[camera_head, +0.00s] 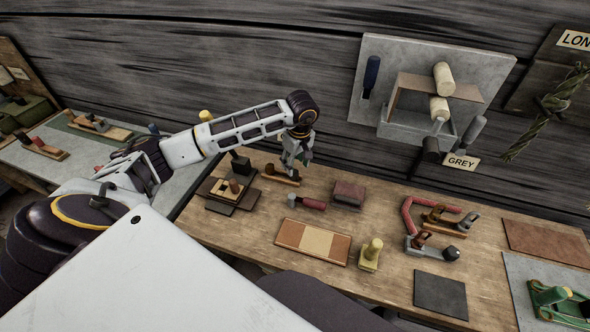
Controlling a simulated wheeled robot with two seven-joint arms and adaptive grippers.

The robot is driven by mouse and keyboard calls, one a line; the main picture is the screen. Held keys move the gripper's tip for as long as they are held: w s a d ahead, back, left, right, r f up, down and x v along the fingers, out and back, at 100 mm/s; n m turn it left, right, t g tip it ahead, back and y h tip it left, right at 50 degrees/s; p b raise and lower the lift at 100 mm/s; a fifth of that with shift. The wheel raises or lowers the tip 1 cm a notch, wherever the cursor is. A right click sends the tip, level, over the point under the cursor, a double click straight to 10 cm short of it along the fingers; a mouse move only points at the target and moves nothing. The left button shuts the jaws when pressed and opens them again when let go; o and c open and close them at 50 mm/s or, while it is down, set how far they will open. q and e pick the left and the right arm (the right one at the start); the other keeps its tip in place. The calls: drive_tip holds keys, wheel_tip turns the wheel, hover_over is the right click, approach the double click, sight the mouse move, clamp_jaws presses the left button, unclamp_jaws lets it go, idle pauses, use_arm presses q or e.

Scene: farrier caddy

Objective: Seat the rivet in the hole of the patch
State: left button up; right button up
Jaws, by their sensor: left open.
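My left gripper (295,163) hangs open, pointing down, over the back of the wooden bench. It is just above a small wooden block with a dark upright piece (281,175); I cannot tell whether they touch. A flat brown panel with a paler middle (313,242) lies at the bench's front. I cannot tell for sure which piece is the patch or the rivet, and no hole is clear at this size. My right gripper is not in view.
A red-handled tool (307,202), a brown block (348,194) and a yellow-green stamp-like piece (371,254) stand nearby. A red curved-handled tool (415,217) and a dark square (441,295) lie to the right. A grey wall rack (490,70) holds tools behind.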

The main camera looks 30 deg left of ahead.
use_arm(q)
wheel_tip(320, 180, up, 7)
drive_tip(key=shift+s+d+r+b, duration=0.15)
drive_tip(key=shift+d+b, duration=0.25)
idle(0.9)
